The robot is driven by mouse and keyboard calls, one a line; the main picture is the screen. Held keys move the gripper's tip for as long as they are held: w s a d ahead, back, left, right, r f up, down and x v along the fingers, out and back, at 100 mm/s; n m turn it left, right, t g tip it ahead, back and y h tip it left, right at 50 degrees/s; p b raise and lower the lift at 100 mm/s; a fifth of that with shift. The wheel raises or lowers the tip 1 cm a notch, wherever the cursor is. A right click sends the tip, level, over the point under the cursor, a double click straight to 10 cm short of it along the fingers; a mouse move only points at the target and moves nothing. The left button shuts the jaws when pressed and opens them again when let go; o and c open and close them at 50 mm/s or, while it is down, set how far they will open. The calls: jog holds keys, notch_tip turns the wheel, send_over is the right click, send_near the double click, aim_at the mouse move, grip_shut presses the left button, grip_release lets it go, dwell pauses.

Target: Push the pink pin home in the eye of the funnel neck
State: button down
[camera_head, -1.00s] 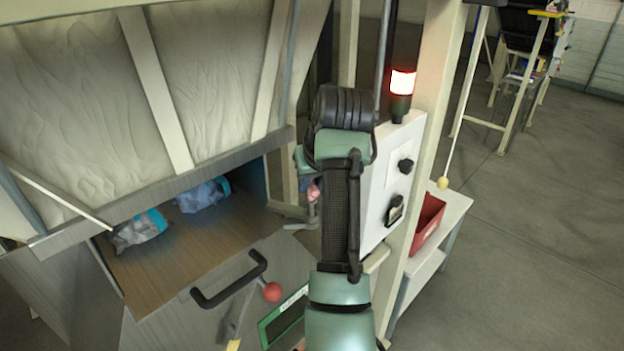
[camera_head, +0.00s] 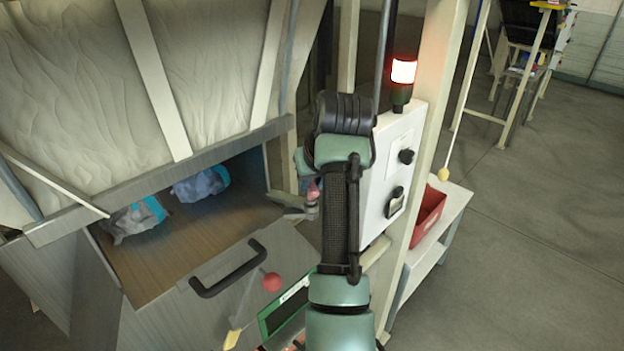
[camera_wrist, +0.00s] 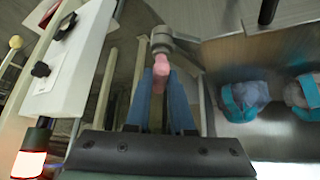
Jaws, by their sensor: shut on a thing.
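The pink pin (camera_wrist: 160,72) is between the two blue fingers of my gripper (camera_wrist: 160,95) in the wrist view. My gripper is shut on it. The pin's far end meets a grey round fitting (camera_wrist: 161,38), which looks like the eye of the funnel neck. I cannot tell how deep the pin sits in it. In the head view the pin (camera_head: 313,187) shows as a small pink spot left of my arm, just above the grey fitting (camera_head: 311,207). My arm hides most of the gripper there.
A white control box (camera_head: 393,175) with black knobs stands close right of my arm, under a lit red lamp (camera_head: 403,72). A black handle (camera_head: 228,270) and red ball (camera_head: 272,282) are in front.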

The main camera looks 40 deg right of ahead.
jog(key=shift+f, duration=0.15)
jog(key=c, duration=0.7)
grip_release()
jog(key=p+v, duration=0.3)
jog(key=v, duration=1)
jog(key=shift+a+f, duration=0.1)
